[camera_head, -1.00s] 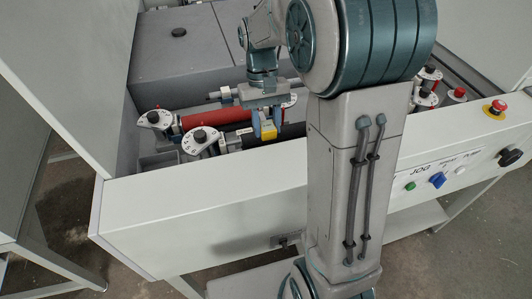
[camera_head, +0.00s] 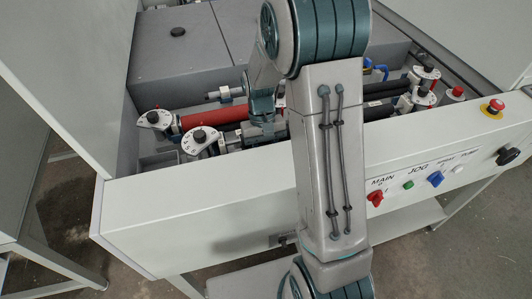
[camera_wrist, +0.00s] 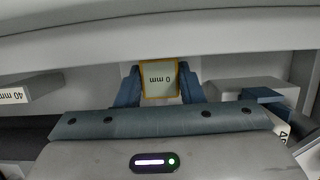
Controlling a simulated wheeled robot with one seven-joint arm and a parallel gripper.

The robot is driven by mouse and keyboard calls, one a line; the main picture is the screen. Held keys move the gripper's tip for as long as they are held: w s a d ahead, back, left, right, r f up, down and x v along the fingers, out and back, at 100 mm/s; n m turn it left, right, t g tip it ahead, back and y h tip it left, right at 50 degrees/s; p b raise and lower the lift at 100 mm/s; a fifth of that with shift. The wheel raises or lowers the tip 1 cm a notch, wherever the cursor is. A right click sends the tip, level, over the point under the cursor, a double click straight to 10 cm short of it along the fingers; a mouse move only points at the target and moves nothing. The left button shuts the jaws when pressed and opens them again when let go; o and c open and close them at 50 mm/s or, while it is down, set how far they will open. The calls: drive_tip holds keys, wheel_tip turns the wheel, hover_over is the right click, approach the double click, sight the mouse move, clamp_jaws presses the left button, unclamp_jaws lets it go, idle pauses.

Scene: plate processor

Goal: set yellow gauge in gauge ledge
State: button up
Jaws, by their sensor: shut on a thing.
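In the wrist view the yellow gauge (camera_wrist: 160,78) is a small block with a yellow edge and a pale face reading "0 mm", upside down in the picture. My gripper (camera_wrist: 158,84) is shut on it, one blue-grey finger on each side. A pale wall or edge lies just beyond the gauge. I cannot tell whether the gauge touches it. In the head view my arm hides the gauge and the fingers. I cannot make out for sure which surface is the gauge ledge.
A label reading "40 mm" (camera_wrist: 14,95) shows at the left of the wrist view. In the head view, a red roller (camera_head: 215,117) and white dials (camera_head: 201,140) lie in the machine's trough. The front panel carries a red switch (camera_head: 375,198) and an emergency stop (camera_head: 494,107).

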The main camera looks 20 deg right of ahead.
drive_tip(key=shift+f, duration=0.15)
drive_tip(key=shift+f+b, duration=0.25)
drive_tip(key=shift+b, duration=0.05)
drive_tip(key=o, duration=1)
drive_tip(key=shift+r, duration=0.1)
